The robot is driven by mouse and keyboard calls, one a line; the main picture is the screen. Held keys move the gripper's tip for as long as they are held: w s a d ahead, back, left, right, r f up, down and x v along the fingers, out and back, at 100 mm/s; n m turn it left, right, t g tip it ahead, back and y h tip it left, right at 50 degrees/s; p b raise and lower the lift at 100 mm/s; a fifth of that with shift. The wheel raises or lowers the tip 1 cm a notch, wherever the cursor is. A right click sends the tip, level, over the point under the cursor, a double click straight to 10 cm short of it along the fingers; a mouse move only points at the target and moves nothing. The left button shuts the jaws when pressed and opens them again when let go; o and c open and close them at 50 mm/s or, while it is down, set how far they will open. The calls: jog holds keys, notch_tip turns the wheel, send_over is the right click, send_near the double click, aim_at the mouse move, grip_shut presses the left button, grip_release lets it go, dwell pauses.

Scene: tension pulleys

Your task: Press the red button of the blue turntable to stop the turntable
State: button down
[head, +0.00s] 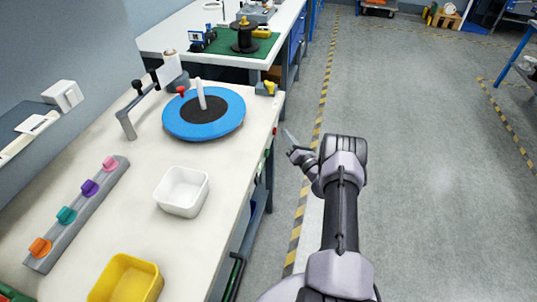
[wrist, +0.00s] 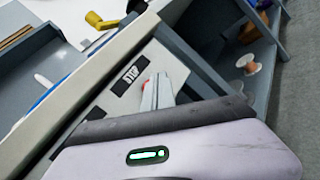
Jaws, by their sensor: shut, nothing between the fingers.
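The blue turntable (head: 228,121), a round disc with a dark centre and a white upright post, sits at the far end of the white bench. A STOP label (wrist: 131,74) shows on the bench's side panel in the wrist view. A little red (wrist: 165,79) shows beside my fingertips there, probably the red button, mostly hidden by the fingers. My gripper (head: 288,134) is shut and empty, just right of the bench edge in the head view. In the wrist view its fingertips (wrist: 155,80) are right beside the STOP label; I cannot tell whether they touch the button.
A white bin (head: 182,192), a yellow bin (head: 126,280) and a rail with coloured knobs (head: 80,212) stand on the bench. A yellow part (head: 269,87) sits near its far right corner. A second bench with a green mat (head: 216,44) stands behind.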

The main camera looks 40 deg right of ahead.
dwell(0.3)
jog(key=shift+w+a, duration=0.3)
jog(key=shift+w, duration=0.05)
jog(key=shift+w+a, duration=0.3)
jog(key=shift+w, duration=0.05)
dwell(0.7)
jog(key=shift+s, duration=0.1)
jog(key=shift+s+d, duration=0.55)
jog(key=shift+s, duration=0.05)
jog(key=s+d, duration=0.3)
jog(key=shift+s+d, duration=0.15)
jog(key=shift+s, duration=0.25)
jog(key=shift+f, duration=0.1)
dwell(0.5)
